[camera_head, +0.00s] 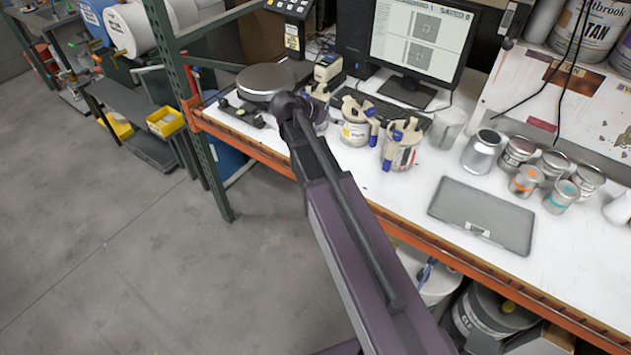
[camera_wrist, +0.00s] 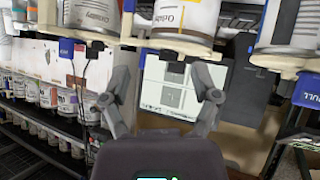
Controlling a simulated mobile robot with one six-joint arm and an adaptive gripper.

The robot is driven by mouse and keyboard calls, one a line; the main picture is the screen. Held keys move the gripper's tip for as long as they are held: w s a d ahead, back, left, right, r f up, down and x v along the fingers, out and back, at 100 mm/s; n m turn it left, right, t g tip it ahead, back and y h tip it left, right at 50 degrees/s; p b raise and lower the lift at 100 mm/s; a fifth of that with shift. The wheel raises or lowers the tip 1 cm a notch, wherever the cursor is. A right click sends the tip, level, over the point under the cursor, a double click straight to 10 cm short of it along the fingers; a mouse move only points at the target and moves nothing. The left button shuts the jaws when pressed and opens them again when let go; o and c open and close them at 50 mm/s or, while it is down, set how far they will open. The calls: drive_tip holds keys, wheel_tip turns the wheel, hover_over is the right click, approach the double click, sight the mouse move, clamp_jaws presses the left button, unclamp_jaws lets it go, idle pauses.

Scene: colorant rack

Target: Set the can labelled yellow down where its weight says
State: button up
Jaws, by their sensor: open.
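Several cans with beige and blue clamps stand on the white bench in the head view. The middle one (camera_head: 356,132) has a yellow-marked label; its wording is too small to read surely. Another clamped can (camera_head: 402,153) stands to its right. A third is partly hidden behind my arm. A round grey scale plate (camera_head: 266,79) lies at the bench's left end. In the wrist view my gripper (camera_wrist: 163,68) is open, with nothing visible between its fingers. In the head view my arm hides the gripper. I cannot tell which can is labelled yellow.
A monitor (camera_head: 420,42) and keyboard stand behind the cans. A grey tray (camera_head: 482,214) lies at the bench's front right, near small cans with orange (camera_head: 526,180) and teal (camera_head: 561,196) bands. A green rack post (camera_head: 190,110) rises at the left.

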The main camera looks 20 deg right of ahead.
drive_tip(key=s+a+f+n+g+y, duration=0.1)
drive_tip(key=s+a+f+n+y, duration=0.3)
drive_tip(key=s, duration=0.5)
drive_tip(key=s+a+f+n+g+y, duration=0.1)
drive_tip(key=s+a+f+n+y, duration=0.3)
drive_tip(key=s, duration=0.6)
drive_tip(key=shift+a+n+g+y, duration=0.4)
drive_tip(key=shift+a+n+y, duration=1)
drive_tip(key=shift+a+n, duration=0.7)
drive_tip(key=shift+d+f, duration=0.1)
drive_tip(key=shift+d, duration=0.15)
